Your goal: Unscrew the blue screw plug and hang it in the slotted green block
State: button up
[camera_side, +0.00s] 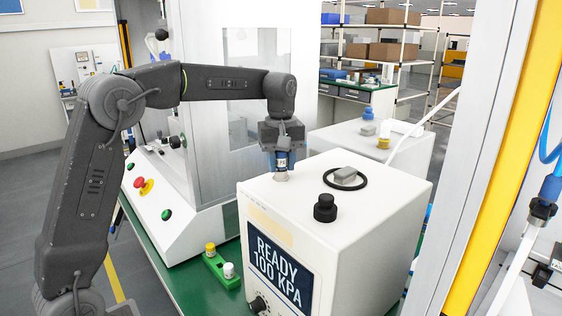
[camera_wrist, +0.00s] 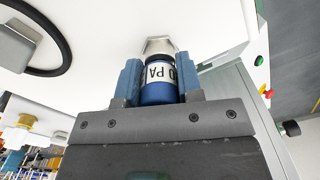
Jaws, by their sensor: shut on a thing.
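The blue screw plug (camera_side: 281,161) with a white lettered band stands on a grey metal fitting (camera_side: 280,176) on top of the white press box. My gripper (camera_side: 281,150) points down over it and is shut on it. In the wrist view the plug (camera_wrist: 158,84) sits between the two blue fingers of my gripper (camera_wrist: 156,82), with the metal fitting (camera_wrist: 158,46) just past it. I cannot tell whether the plug is still threaded. The slotted green block (camera_side: 222,268) lies on the green bench left of the box, holding a yellow-capped plug (camera_side: 210,249) and a white-capped plug (camera_side: 229,270).
The white box (camera_side: 362,222) shows READY 100 KPA on its screen (camera_side: 278,266). A black knob (camera_side: 325,208) and a black ring around a grey block (camera_side: 345,177) stand on its top. A white control panel (camera_side: 165,208) with buttons is at left.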

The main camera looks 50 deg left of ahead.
jog(key=shift+n, duration=0.9)
jog(key=shift+n, duration=0.9)
jog(key=shift+n, duration=0.8)
jog(key=o, duration=0.6)
jog(key=shift+c, duration=0.2)
